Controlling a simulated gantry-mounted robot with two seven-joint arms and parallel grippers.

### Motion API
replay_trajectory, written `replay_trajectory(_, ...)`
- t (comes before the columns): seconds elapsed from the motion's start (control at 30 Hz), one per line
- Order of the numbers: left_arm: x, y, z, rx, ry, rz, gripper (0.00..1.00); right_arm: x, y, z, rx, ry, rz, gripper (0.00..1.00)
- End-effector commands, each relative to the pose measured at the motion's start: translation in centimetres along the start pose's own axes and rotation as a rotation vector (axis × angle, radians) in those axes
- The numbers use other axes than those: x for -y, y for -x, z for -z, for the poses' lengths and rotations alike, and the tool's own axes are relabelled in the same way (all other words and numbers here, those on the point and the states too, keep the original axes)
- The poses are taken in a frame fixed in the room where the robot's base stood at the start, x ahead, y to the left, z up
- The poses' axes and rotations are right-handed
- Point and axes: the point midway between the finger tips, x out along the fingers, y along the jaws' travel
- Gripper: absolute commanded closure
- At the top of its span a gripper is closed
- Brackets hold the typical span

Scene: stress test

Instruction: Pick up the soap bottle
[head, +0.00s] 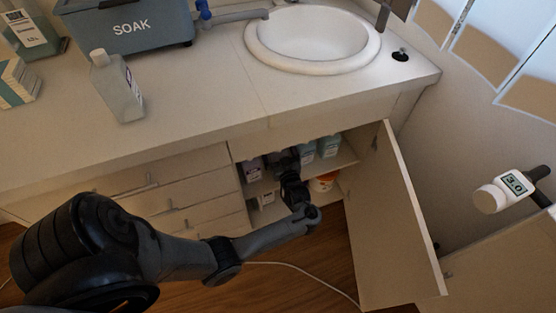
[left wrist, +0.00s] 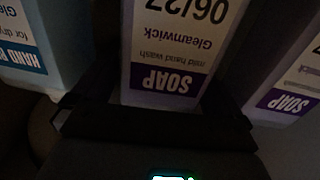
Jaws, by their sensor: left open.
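In the left wrist view, a soap bottle (left wrist: 180,45) with a purple SOAP label stands straight ahead, its print upside down in the picture. My left gripper (left wrist: 150,112) is open, its dark fingers to either side of the bottle's label end; I cannot tell if they touch it. A second SOAP bottle (left wrist: 292,85) is at the right edge, and a blue-labelled hand product bottle (left wrist: 30,50) is at the left. In the head view my left gripper (head: 286,163) reaches into the open cabinet and hides the bottle in front of it. My right gripper is not in view.
The cabinet shelf (head: 347,158) holds several bottles close together, including a pale teal bottle (head: 329,147). An orange tub (head: 323,183) stands below. The open cabinet door (head: 395,225) bounds the right side.

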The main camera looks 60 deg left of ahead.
Motion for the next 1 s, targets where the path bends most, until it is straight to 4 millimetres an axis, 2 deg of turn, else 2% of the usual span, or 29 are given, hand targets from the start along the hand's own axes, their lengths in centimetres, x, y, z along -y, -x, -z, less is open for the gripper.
replay_trajectory(0.17,-0.01,0.02,0.02,0.0,0.0,0.0,0.0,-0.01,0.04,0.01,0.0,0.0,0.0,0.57)
replay_trajectory(0.67,0.01,0.04,0.01,0.0,0.0,0.0,0.75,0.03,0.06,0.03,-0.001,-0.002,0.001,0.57)
replay_trajectory(1.0,-0.04,0.02,0.29,-0.002,0.001,0.0,0.77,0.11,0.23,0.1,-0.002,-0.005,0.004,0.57)
